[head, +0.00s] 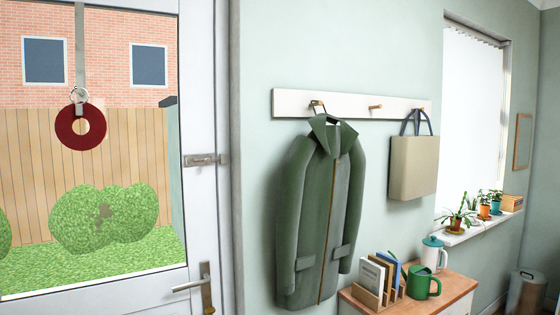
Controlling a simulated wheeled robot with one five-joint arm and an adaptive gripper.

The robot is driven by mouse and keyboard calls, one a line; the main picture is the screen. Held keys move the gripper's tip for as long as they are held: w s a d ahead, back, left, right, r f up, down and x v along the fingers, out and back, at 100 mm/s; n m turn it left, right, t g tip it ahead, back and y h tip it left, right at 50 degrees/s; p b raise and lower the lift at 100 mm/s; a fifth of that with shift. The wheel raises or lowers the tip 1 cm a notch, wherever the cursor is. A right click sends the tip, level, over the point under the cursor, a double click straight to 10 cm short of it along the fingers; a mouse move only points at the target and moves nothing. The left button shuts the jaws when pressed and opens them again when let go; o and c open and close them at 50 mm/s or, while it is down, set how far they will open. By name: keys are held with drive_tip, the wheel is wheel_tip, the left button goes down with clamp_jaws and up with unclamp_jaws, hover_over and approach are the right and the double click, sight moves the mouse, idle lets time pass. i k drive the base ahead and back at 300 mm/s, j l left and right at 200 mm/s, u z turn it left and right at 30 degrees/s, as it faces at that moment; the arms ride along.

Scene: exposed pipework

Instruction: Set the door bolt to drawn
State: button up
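The door bolt (203,160) is a small grey metal slide bolt on the right edge of the white door (201,105), at mid height. It lies horizontally and reaches toward the door frame (227,215) on its right. The bolt is small here, and I cannot clearly tell whether its rod sits in the keeper on the frame. The door looks closed against its frame. My gripper is not in view.
A lever handle (194,287) sits below the bolt. Right of the door, a green coat (318,215) and a bag (413,168) hang from a rack (350,106), above a wooden cabinet (455,284).

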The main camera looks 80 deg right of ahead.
sight(208, 160)
drive_tip(key=l+z, duration=0.2)
drive_tip(key=z, duration=1.9)
